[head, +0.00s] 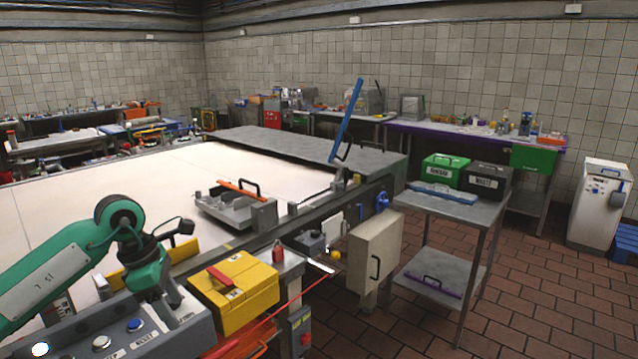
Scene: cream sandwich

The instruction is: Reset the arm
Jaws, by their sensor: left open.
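My left arm comes in from the lower left, green with dark joints. It bends at a dark round joint and then points down. My left gripper (170,298) is at the lower end, just above or behind the grey button panel (122,340). It is open, and I see nothing held in it. Its fingertips are small and partly hard to make out against the panel. The yellow box (248,283) is just right of it; I cannot tell whether they touch. My right gripper is not in view.
A large pale table (110,190) spreads behind the arm, mostly bare. A metal fixture with an orange bar (237,188) stands at its right edge. A cream box (374,252) and a steel cart (455,205) with green and black boxes stand right. Brick floor is open beyond.

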